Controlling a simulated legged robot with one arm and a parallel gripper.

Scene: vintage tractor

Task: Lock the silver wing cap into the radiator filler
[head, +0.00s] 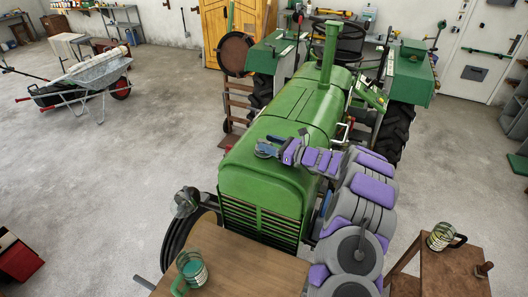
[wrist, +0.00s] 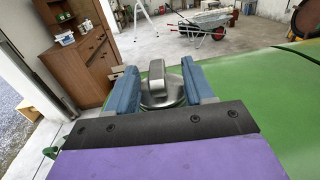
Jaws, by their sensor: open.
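The silver wing cap (wrist: 163,92) shows in the wrist view, with its raised wing standing up from a round base. It is over the green hood of the tractor (head: 285,130), near the front end. My gripper (wrist: 157,69) is open, with one blue finger on each side of the cap. I cannot tell if the fingers touch it. In the head view my gripper (head: 266,149) is low over the hood top, and the cap cannot be made out clearly. The radiator filler is hidden under the cap and gripper, so how the cap sits in it cannot be told.
A wooden table (head: 235,262) with a green-handled jar (head: 191,270) stands before the grille. A small wooden stand (head: 452,270) with another jar (head: 441,237) is at right. A wheelbarrow (head: 97,78) is far left. Open floor lies left of the tractor.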

